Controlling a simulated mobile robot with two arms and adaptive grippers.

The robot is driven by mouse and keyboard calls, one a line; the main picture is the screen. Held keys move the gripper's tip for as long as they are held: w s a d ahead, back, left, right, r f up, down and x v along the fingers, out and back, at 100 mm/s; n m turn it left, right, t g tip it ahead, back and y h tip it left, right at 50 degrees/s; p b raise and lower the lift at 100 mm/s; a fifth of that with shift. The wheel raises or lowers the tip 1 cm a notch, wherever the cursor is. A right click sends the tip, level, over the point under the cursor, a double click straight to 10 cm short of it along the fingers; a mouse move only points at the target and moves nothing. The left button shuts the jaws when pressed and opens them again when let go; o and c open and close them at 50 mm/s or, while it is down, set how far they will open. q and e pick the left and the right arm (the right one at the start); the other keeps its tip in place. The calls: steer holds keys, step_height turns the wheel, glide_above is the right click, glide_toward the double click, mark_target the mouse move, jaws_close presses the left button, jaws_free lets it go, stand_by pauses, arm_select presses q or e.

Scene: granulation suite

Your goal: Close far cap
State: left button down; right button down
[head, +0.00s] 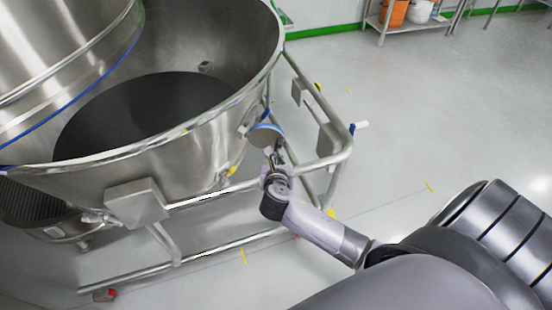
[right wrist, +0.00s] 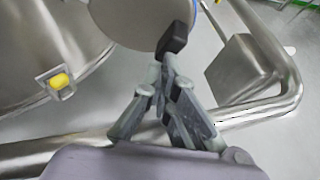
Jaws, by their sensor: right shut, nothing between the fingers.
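The cap that I take for the far cap is a round grey disc with a blue edge (head: 265,136). It stands out from the outer wall of the steel bowl (head: 205,155) on its right side. In the right wrist view the disc (right wrist: 135,18) fills the top middle, partly cut off. My right gripper (head: 273,156) is shut and empty, its tips right at the lower edge of the disc. In the right wrist view the fingers (right wrist: 167,62) come together below a dark block that overlaps the disc; I cannot tell whether they touch it. My left gripper is out of view.
A tubular steel frame (head: 335,158) runs around the bowl, with box-shaped plates on it. A yellow part (right wrist: 60,81) sits on the bowl wall left of the fingers. The floor (head: 420,110) to the right is clear. A shelf rack (head: 405,22) stands far back.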

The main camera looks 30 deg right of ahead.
mark_target(281, 130)
steer(key=shift+w+d+y, duration=0.1)
steer(key=shift+d+y, duration=0.2)
steer(key=w+d+n+t+y, duration=0.1)
steer(key=w+d+n+y, duration=0.1)
steer(key=w+d+n, duration=0.1)
steer(key=w+d+n+t+y+p, duration=0.1)
steer(key=w+d+n+t+y, duration=0.1)
steer(key=w+d+n, duration=0.1)
steer(key=shift+w+d+r+y+p, duration=0.2)
steer(key=shift+w+y+p, duration=0.1)
steer(key=shift+w+y, duration=0.1)
steer(key=shift+w+d+n+t+y, duration=0.15)
steer(key=shift+w+n+t+y, duration=0.2)
steer(key=shift+n+y, duration=0.2)
steer(key=shift+w+d+r+n+y, duration=0.15)
steer(key=shift+w+r, duration=0.1)
steer(key=shift+w, duration=0.6)
steer(key=shift+w+r+n+y, duration=0.1)
steer(key=shift+w+r, duration=0.15)
steer(key=shift+w, duration=0.65)
steer(key=shift+d, duration=0.1)
